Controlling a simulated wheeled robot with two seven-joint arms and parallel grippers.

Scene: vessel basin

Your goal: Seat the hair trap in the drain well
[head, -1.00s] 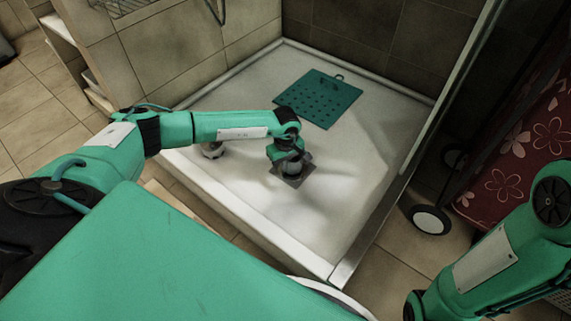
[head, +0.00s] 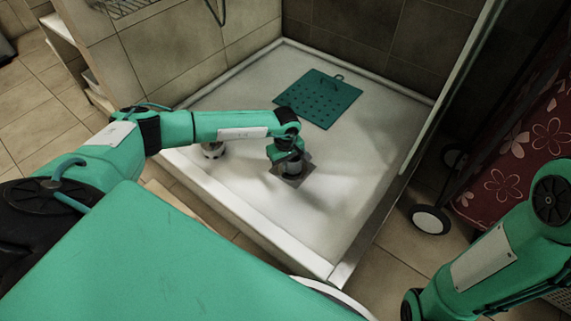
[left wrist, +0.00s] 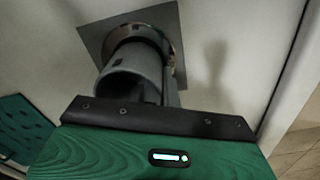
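The hair trap (left wrist: 132,75) is a grey hollow cylinder, tilted in the left wrist view. Its far end is at the round opening of the drain well (left wrist: 173,50), which has a metallic ring inside a dark square plate. How deep the trap sits cannot be told. My left gripper (head: 290,163) is low over the plate (head: 293,181) in the head view. In the left wrist view a finger lies along the trap's right side, and the gripper appears shut on its wall. The other finger is hidden. My right gripper is outside the head view.
The white shower tray (head: 330,205) has a raised rim. A green perforated mat (head: 319,98) lies behind the drain. A wheeled trolley (head: 430,219) stands outside at right. The tray's right side is clear.

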